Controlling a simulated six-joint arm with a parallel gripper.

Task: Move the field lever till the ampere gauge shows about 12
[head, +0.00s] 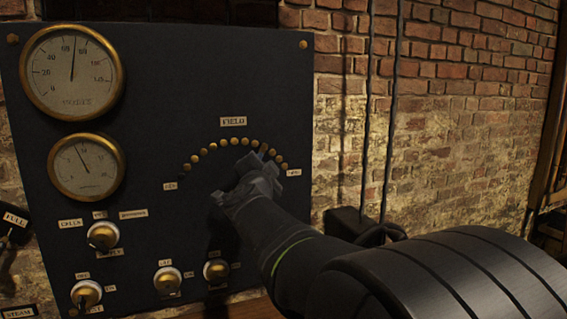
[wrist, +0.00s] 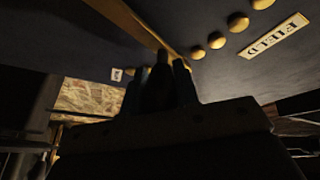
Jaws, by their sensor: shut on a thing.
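The field lever is a brass bar (wrist: 145,25) in the wrist view. My gripper (wrist: 161,80) is shut on its handle. In the head view my gripper (head: 255,172) covers most of the lever, below the arc of brass studs (head: 222,143) under the FIELD label (head: 233,121). The lever's end seems to lie right of the arc's top, but I cannot tell which stud it touches. The smaller lower gauge (head: 87,167), likely the ampere gauge, has its needle tilted left of upright; its numbers are too small to read. The large upper gauge (head: 72,71) has its needle nearly upright, between 60 and 80.
The dark panel (head: 180,80) also carries several brass knobs, including the cells knob (head: 103,236) and lower knobs (head: 167,280) (head: 216,271). Two vertical cables (head: 366,120) run down the brick wall (head: 460,110) right of the panel.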

